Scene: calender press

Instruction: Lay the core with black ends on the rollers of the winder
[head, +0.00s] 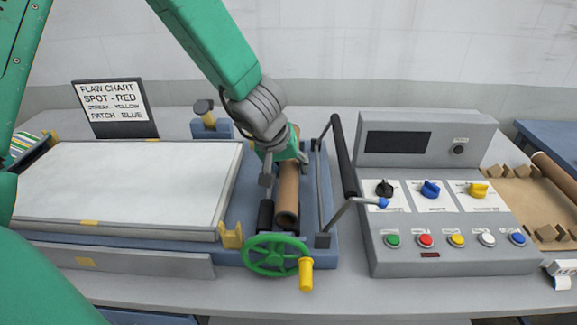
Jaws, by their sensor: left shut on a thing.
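A brown cardboard core (288,195) lies lengthwise over the winder (325,185), with its hollow near end toward me. I see no clear black band on its near end; its far end is hidden by my gripper. My left gripper (281,157) comes down from above and is shut on the core's far part. A black roller (266,215) shows just left of the core. I cannot tell whether the core touches the rollers. My right gripper is not in view.
A green handwheel (275,256) with a yellow knob is in front of the winder. A black bar (342,155) on a crank arm stands to its right, beside the control panel (450,240). A white bed (125,185) is left. Another brown core (556,176) lies far right.

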